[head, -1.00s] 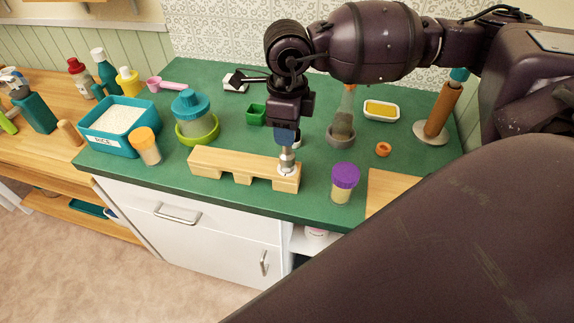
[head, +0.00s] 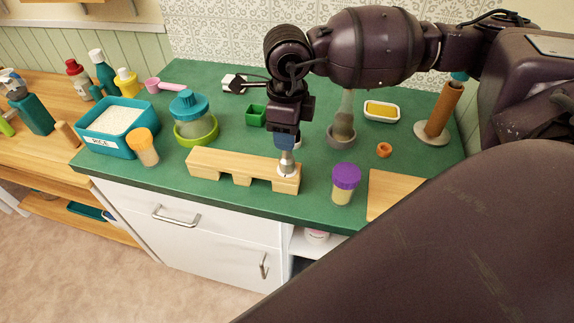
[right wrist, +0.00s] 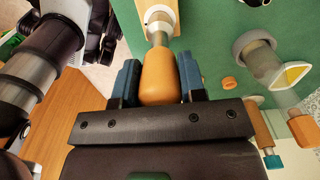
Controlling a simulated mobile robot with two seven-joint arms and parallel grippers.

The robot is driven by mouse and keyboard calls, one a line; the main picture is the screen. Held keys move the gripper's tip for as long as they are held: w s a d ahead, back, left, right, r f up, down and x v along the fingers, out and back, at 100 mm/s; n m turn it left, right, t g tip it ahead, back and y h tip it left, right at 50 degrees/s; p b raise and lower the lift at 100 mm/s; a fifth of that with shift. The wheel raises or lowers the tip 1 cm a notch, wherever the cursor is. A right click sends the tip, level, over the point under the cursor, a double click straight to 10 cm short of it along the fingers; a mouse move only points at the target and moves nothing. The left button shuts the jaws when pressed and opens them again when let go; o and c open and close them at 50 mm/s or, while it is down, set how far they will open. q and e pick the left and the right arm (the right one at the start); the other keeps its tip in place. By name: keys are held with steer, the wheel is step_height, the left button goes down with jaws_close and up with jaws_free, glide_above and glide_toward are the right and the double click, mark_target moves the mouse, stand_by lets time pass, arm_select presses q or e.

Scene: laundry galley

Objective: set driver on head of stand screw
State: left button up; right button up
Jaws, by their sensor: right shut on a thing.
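The wooden stand (head: 225,163) is a pale block with notches in its underside, lying near the front edge of the green counter. A pale round collar (head: 286,173) sits at its right end, and the screw head cannot be made out there. My right gripper (head: 287,137) is shut on the driver, directly above that end. The driver's metal shaft (head: 286,157) points down, nearly upright, to the collar; whether its tip touches the screw is hidden. In the right wrist view, the orange driver handle (right wrist: 159,78) is between the blue fingers. My left gripper is not in view.
A purple-lidded jar (head: 345,182) and a wooden board (head: 392,193) are right of the stand. A grey mortar (head: 341,137) is behind it. An orange-lidded jar (head: 143,146), a rice bin (head: 89,133) and a green bowl (head: 196,133) are to the left.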

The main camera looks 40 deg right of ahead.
steer(key=shift+f, duration=0.35)
steer(key=o, duration=1.2)
steer(key=shift+c, duration=0.2)
step_height(320, 180, up, 9)
steer(key=shift+r, duration=0.95)
